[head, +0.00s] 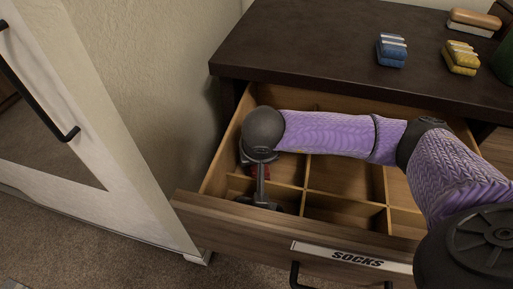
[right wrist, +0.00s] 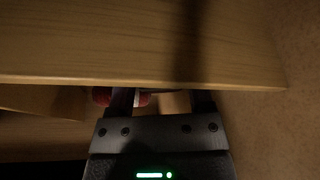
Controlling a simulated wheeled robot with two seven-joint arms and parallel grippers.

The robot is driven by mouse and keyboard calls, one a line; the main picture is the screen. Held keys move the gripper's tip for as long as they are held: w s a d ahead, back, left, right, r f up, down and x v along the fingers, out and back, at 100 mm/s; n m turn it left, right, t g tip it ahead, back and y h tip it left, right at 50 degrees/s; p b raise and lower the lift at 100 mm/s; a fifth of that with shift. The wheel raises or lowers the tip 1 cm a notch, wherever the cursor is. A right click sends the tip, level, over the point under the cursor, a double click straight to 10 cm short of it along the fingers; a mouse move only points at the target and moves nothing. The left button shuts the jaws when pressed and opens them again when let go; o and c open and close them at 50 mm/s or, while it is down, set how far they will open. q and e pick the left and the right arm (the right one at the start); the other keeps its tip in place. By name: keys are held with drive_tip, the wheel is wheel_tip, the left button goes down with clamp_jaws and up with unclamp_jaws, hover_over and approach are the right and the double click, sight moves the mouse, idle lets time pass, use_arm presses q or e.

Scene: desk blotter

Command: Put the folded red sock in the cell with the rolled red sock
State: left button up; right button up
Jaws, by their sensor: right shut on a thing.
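My right gripper (head: 262,197) is down inside the open drawer (head: 228,217), at its left side among the cells. It is shut on what appears to be the folded red sock, mostly hidden by the gripper and a wooden wall. In the right wrist view, red and white cloth (right wrist: 143,99) shows by the left finger of the gripper (right wrist: 163,98). I cannot tell whether any of this red belongs to the rolled red sock. My left gripper is out of view.
Wooden dividers (head: 307,172) split the drawer into several cells; those to the right look empty. A white cabinet (head: 95,130) stands at left.

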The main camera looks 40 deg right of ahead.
drive_tip(key=o, duration=1.1)
drive_tip(key=shift+r, duration=0.15)
drive_tip(key=p+v, duration=0.5)
drive_tip(key=v, duration=0.2)
drive_tip(key=shift+r, duration=0.25)
drive_tip(key=shift+s+f, duration=0.1)
